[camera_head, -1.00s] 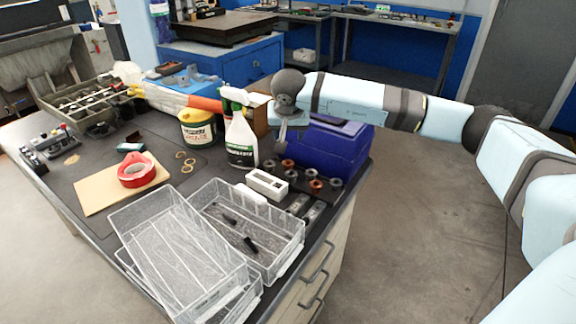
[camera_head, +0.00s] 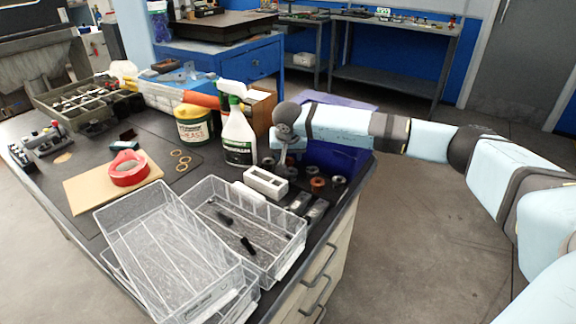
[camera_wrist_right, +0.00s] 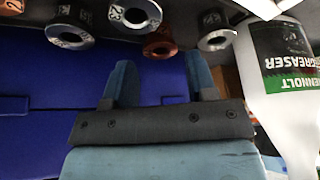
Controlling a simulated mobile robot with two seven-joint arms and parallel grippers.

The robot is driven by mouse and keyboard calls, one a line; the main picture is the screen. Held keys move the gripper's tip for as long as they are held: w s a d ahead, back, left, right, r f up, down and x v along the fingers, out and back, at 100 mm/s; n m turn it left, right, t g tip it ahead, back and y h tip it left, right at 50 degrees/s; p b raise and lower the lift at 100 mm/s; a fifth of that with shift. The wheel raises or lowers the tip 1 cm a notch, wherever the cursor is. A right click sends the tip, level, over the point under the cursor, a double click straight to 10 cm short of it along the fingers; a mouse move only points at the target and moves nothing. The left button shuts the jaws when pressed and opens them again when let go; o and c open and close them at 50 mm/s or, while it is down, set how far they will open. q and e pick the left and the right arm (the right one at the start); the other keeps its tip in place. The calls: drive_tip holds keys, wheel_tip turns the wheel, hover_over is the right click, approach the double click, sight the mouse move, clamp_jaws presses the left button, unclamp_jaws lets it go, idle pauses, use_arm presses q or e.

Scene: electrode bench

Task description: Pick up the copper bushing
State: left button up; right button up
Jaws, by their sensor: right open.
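Copper and silver ring-shaped bushings sit at the bench's right edge. In the wrist view, one copper bushing (camera_wrist_right: 160,43) lies just ahead of the gap between my right gripper's fingers (camera_wrist_right: 162,76), apart from them. A second copper bushing (camera_wrist_right: 10,6) is cut off at the top left corner. In the head view, a copper bushing (camera_head: 317,184) shows in the front row. My right gripper (camera_head: 283,160) is open and empty over the back of the group, hiding some of it. My left gripper is in neither view.
Silver bushings (camera_wrist_right: 70,24) flank the copper one closely, another (camera_wrist_right: 215,32) on its right. A blue bin (camera_head: 335,157) stands behind and a spray bottle (camera_head: 238,138) to the left.

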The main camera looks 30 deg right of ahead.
sight(288, 158)
drive_tip(key=x, duration=0.3)
drive_tip(key=shift+w+f, duration=0.1)
drive_tip(key=shift+f, duration=0.15)
drive_tip(key=c, duration=0.7)
drive_tip(key=shift+c, duration=0.2)
drive_tip(key=shift+r, duration=0.1)
wheel_tip(288, 158, up, 20)
drive_tip(key=p, duration=0.3)
